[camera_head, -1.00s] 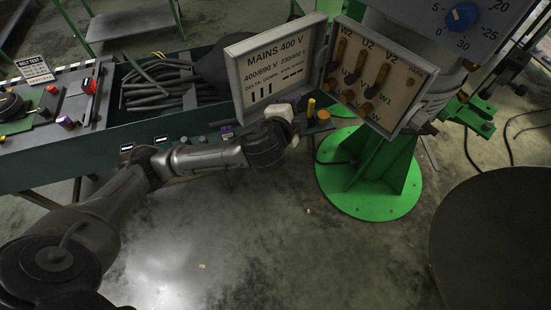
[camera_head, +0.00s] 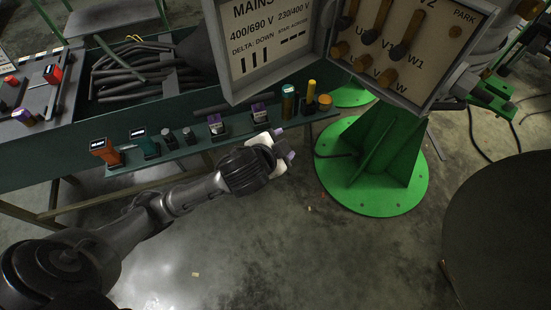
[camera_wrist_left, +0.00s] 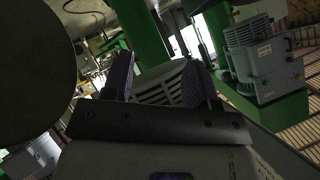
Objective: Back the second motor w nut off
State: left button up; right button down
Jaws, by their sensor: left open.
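The motor's open terminal box (camera_head: 432,92) is at the top of the head view, with a pale board marked U1, V1, W1 and PARK. Three upright brass-coloured links cross the board, with brass-coloured nuts at their lower ends. The nut near the W marking (camera_head: 388,80) is the lowest of the row; what holds it is too small to tell. My left gripper (camera_head: 286,146) is below and left of the box, apart from it. In the left wrist view its two dark fingers (camera_wrist_left: 158,78) stand apart with nothing between them. My right gripper is not in view.
The box's open lid (camera_head: 278,80) hangs to the left. A green shelf (camera_head: 185,152) of small devices lies behind my left gripper. A green pedestal (camera_head: 385,165) stands below the box. A large dark round surface (camera_head: 500,235) is at right.

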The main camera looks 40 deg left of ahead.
pick_arm(q)
jog(key=shift+s+a+f+b, duration=0.15)
jog(key=shift+f+b, duration=0.25)
jog(key=shift+f, duration=0.4)
jog(key=shift+s+f+b, duration=0.2)
jog(key=shift+f+b, duration=0.25)
jog(key=shift+f, duration=0.3)
jog(key=shift+s+a+f+b, duration=0.15)
jog(key=shift+f+b, duration=0.25)
jog(key=shift+f, duration=0.4)
jog(key=shift+d, duration=0.1)
